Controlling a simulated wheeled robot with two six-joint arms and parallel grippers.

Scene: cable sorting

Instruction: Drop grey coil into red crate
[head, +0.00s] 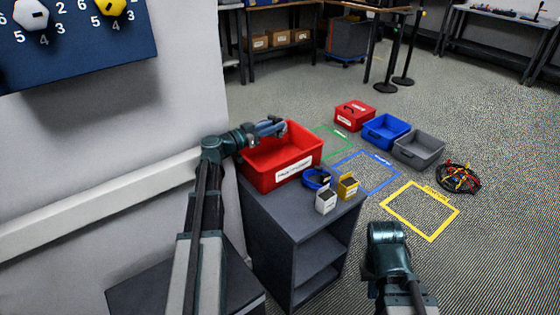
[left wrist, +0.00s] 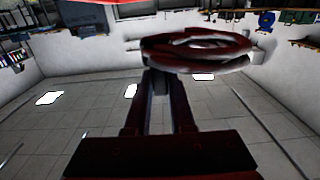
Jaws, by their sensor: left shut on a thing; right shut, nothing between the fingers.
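The red crate (head: 284,168), with a white label on its front, stands on top of a dark grey cabinet. My left gripper (head: 270,127) is at the upper rear of the crate, over its opening. In the left wrist view, my left gripper (left wrist: 158,88) is shut on the coil (left wrist: 195,52), which looks dark grey with a reddish tint and lies across the fingertips. In the head view the coil is small and hard to tell from the gripper. My right arm shows at the lower right, but its fingers are hidden.
A blue coil (head: 316,178), a white box (head: 326,201) and a yellow box (head: 347,186) sit on the cabinet (head: 292,215) beside the crate. A blue bin (head: 386,131), a grey bin (head: 419,150) and a cable bundle (head: 458,178) are on the floor. The wall is close at left.

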